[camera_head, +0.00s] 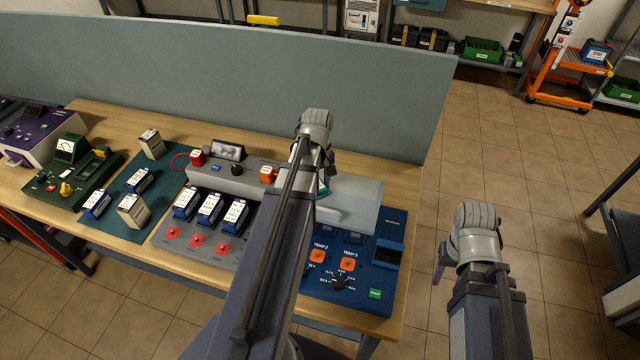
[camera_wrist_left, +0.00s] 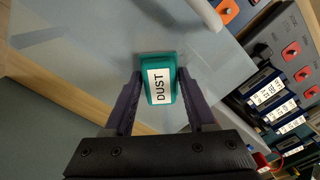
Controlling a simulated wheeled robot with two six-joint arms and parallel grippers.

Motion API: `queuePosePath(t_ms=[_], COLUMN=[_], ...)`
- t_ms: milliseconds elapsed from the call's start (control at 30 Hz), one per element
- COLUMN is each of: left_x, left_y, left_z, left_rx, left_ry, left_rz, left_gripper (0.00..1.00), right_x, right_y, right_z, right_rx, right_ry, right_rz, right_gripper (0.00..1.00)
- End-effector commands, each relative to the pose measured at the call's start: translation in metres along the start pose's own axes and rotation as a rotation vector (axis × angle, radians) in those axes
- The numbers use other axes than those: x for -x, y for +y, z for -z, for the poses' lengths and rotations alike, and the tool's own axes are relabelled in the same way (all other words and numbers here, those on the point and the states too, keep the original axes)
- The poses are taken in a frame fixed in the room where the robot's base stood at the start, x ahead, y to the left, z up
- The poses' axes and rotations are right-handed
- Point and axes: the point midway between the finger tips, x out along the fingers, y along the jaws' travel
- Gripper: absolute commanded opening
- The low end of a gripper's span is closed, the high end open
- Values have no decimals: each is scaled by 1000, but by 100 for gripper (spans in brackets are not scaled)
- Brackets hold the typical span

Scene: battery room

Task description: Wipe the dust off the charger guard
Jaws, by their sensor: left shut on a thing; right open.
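The charger guard (camera_head: 358,195) is a pale grey-blue, see-through panel at the right end of the bench, over the back of a blue charger (camera_head: 388,282). In the left wrist view the guard (camera_wrist_left: 85,60) fills the upper left, with faint paler smears on it. My left gripper (camera_wrist_left: 160,85) is shut on a teal block labelled DUST (camera_wrist_left: 158,66), held over the guard. Whether the block touches it I cannot tell. In the head view my left arm hides most of this gripper; a little teal shows. My right gripper (camera_head: 440,270) is open and empty, right of the bench.
A pale round bar (camera_head: 342,215) runs along the guard's front. Left of it are a grey unit (camera_head: 225,180) with several batteries, a dark green mat (camera_head: 112,215) and a green meter box (camera_head: 66,180). A grey-green partition (camera_head: 225,75) stands behind.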

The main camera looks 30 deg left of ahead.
Motion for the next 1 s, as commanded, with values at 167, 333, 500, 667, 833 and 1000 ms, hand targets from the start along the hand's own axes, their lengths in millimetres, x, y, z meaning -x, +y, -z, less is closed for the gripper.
queuePosePath(t_ms=[167, 333, 500, 667, 833, 1000], left_x=[-2, -3, -3, -3, -2, -2], left_y=[-9, -13, -11, -2, 10, 18], left_z=[-10, -14, -16, -24, -36, -43], left_rx=[1, 1, -1, -3, -7, -5], left_ry=[0, -5, -5, -7, -8, -6], left_rz=[0, 3, 4, 1, -1, -2], left_gripper=[12, 12, 12, 12, 12, 12], right_x=[-2, -3, -3, -3, -2, -2], right_y=[0, 0, 0, 0, 0, 0], right_z=[0, 0, 0, 0, 0, 0], right_rx=[0, 0, 0, 0, 0, 0], right_ry=[0, 0, 0, 0, 0, 0], right_rz=[0, 0, 0, 0, 0, 0], right_gripper=[50, 50, 50, 50, 50, 50])
